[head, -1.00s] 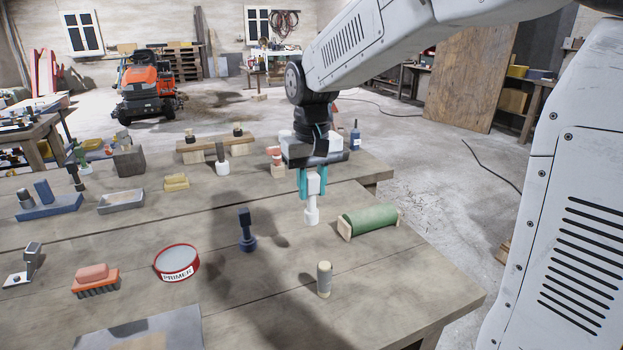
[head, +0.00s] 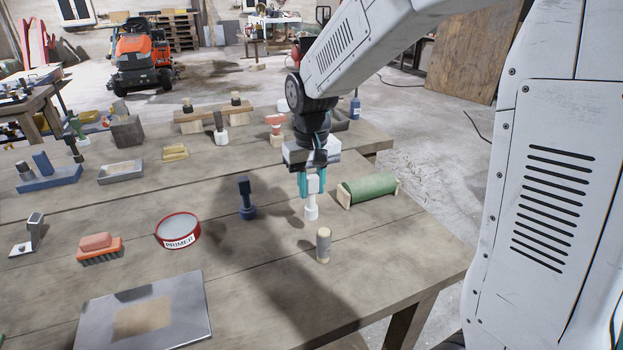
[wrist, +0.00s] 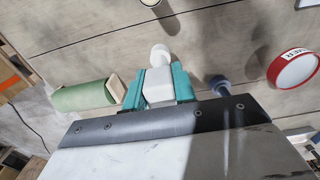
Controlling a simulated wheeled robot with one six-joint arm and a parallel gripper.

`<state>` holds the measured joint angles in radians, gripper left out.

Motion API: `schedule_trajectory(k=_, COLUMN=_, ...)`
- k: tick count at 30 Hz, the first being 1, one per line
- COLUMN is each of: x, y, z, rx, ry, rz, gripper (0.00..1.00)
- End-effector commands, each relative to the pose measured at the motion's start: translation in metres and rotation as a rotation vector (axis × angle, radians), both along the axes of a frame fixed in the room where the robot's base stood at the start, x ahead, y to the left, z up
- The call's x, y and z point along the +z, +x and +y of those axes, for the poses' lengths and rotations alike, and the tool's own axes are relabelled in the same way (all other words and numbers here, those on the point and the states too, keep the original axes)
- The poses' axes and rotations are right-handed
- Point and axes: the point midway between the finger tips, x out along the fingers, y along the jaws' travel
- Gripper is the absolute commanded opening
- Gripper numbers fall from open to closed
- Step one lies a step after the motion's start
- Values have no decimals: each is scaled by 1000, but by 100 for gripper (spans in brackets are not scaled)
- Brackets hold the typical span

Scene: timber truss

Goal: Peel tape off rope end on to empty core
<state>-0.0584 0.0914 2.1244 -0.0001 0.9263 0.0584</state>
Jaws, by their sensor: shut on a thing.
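My gripper (head: 312,188) has teal fingers shut on a white block-shaped piece with a round knob below, the white tool (head: 311,212). In the wrist view the white tool (wrist: 159,88) sits between the fingers, knob pointing away from my gripper. I cannot tell whether the knob touches the table. A short beige cylinder (head: 323,246) with darker bands stands upright in front of my gripper; its top edge shows in the wrist view (wrist: 150,3). I cannot make out which piece is the taped rope end or the empty core.
A green roll (head: 370,187) between wooden end blocks lies right of my gripper. A dark blue tool (head: 247,200) and a red-rimmed primer tin (head: 178,231) stand left. A metal plate (head: 145,310) lies at the front. The table's right edge is close.

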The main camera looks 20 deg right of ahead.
Motion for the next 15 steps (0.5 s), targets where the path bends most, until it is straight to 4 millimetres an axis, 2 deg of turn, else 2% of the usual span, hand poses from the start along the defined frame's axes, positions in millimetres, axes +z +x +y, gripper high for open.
schedule_trajectory(k=15, x=0, y=-4, z=0, rx=0, ry=0, rz=-2, gripper=0)
